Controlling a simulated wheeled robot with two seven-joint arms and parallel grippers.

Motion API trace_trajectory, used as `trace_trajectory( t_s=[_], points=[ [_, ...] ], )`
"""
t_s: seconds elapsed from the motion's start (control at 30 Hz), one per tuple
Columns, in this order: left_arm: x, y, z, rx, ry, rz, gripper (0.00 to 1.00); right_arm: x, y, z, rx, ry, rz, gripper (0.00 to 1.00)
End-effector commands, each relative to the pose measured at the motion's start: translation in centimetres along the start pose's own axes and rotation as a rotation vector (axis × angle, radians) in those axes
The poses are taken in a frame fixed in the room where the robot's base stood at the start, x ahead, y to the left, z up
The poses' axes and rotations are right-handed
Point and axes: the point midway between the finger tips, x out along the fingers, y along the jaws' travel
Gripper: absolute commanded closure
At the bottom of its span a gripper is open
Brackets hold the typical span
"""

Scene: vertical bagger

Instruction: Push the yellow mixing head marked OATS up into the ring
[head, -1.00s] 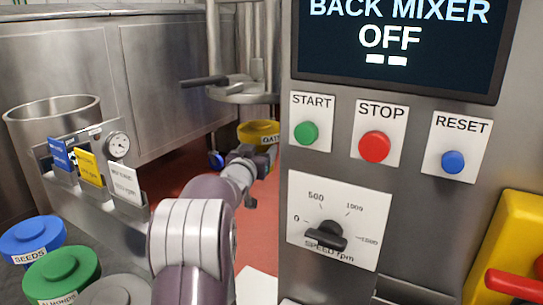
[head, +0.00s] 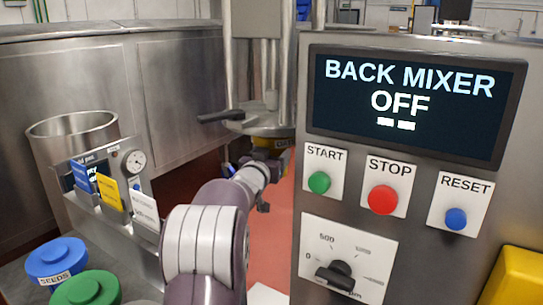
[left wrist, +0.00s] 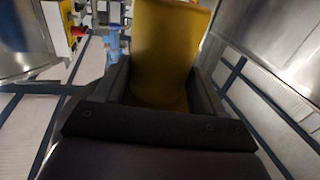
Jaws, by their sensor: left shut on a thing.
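The yellow mixing head (head: 286,142) shows only as a small strip in the head view, close under the ring (head: 262,122) at the foot of the steel column; its marking cannot be read there. In the left wrist view the yellow mixing head (left wrist: 165,50) fills the space between the fingers. My left gripper (head: 272,160) is shut on it, reaching in from below and holding it from the near side. Whether the head touches the ring is hidden. My right gripper is not in view.
The control panel with the start button (head: 319,182), stop button (head: 382,199) and speed knob (head: 338,272) stands close right of my arm. A dark handle (head: 220,116) sticks out left of the ring. Blue (head: 56,258) and green (head: 86,288) lids lie lower left.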

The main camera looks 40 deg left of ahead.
Motion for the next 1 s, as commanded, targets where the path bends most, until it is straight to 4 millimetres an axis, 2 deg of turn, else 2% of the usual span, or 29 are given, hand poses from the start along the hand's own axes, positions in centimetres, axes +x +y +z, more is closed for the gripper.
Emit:
trace_trajectory(
  t_s=[0.8,1.0],
  points=[
    [-0.3,0.1,-0.2,0.000,0.004,0.000,0.78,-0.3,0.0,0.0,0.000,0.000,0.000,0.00],
    [-0.3,0.1,-1.1,0.000,0.004,0.000,0.78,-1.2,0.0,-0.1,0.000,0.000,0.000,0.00]
  ],
)
